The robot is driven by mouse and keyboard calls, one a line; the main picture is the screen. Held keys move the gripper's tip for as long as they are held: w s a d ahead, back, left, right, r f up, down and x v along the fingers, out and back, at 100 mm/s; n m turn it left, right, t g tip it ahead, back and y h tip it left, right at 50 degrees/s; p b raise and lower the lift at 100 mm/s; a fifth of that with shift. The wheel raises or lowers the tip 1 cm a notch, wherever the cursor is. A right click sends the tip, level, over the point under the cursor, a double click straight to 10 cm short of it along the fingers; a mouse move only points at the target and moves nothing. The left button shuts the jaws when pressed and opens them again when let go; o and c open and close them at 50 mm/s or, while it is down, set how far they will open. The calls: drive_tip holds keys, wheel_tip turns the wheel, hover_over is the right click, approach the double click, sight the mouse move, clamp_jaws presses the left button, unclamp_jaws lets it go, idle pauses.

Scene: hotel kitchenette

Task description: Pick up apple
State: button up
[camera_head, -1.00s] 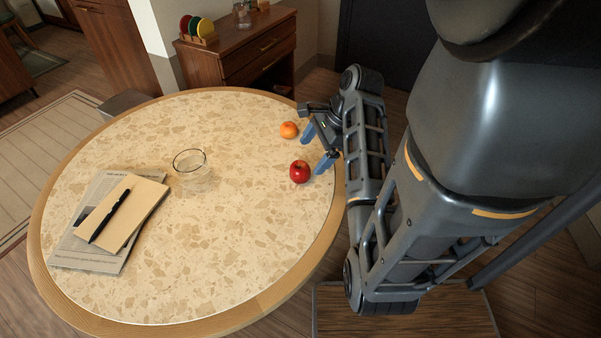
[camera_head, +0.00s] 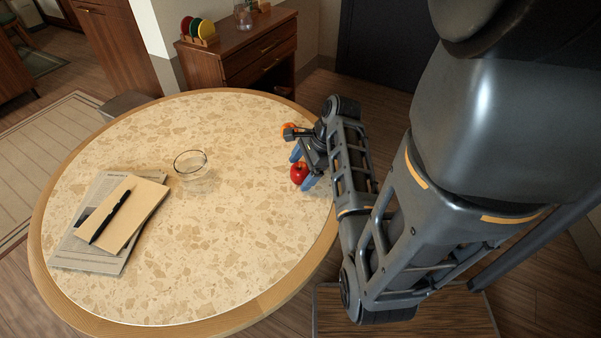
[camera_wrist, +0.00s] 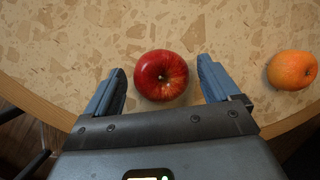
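The red apple (camera_head: 298,173) sits on the round table near its right edge. In the wrist view the apple (camera_wrist: 161,75) lies between and slightly ahead of the two blue fingertips, with a gap on each side. My gripper (camera_head: 301,169) is open around the apple, and its fingers show spread apart in the wrist view (camera_wrist: 161,80). One finger partly covers the apple in the head view. Whether the fingers are down at the apple's height is hard to tell.
An orange (camera_wrist: 292,70) lies to the right of the gripper in the wrist view; in the head view my gripper mostly hides it. A newspaper (camera_head: 80,253), notebook and pen (camera_head: 110,216) lie at left. The table's front is clear.

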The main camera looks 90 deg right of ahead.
drive_tip(key=c, duration=1)
drive_tip(key=shift+c, duration=0.3)
drive_tip(key=shift+r, duration=0.15)
